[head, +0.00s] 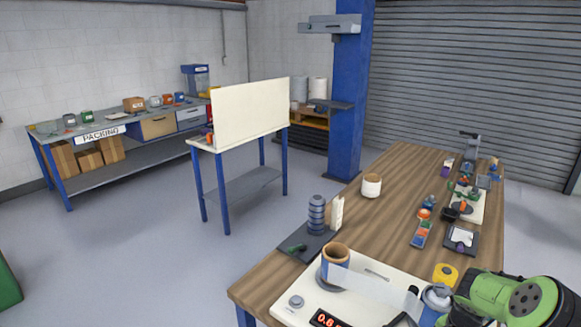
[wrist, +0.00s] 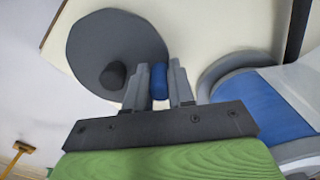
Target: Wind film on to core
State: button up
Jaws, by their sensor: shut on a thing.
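In the wrist view, my gripper (wrist: 160,82) is shut on a small blue handle (wrist: 159,74). The handle stands at the edge of a dark grey disc (wrist: 108,42) with a black hub. Beside it lies a blue roller (wrist: 245,105) with a grey flange and pale film against it. In the head view, a brown tube with a blue sleeve (head: 335,264) stands at the left of the cream machine plate (head: 290,292). A translucent film strip (head: 368,284) runs from it towards a grey-ended blue roller at lower right (head: 437,296). My arm partly covers this area; my fingertips cannot be made out there.
A red-digit display (head: 326,319) and a round knob (head: 296,301) are on the plate. A yellow roll (head: 445,273) stands near my arm. A grey stack (head: 316,214), a white roll (head: 371,186) and several tools stand further back. The middle of the wooden table (head: 372,224) is clear.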

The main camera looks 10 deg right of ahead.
jog(key=shift+a, duration=0.15)
dwell(0.3)
jog(key=shift+a, duration=0.3)
jog(key=o, duration=1.5)
jog(key=shift+s+d+f, duration=0.1)
jog(key=shift+s+d, duration=0.05)
jog(key=shift+s, duration=0.05)
jog(key=shift+c, duration=1)
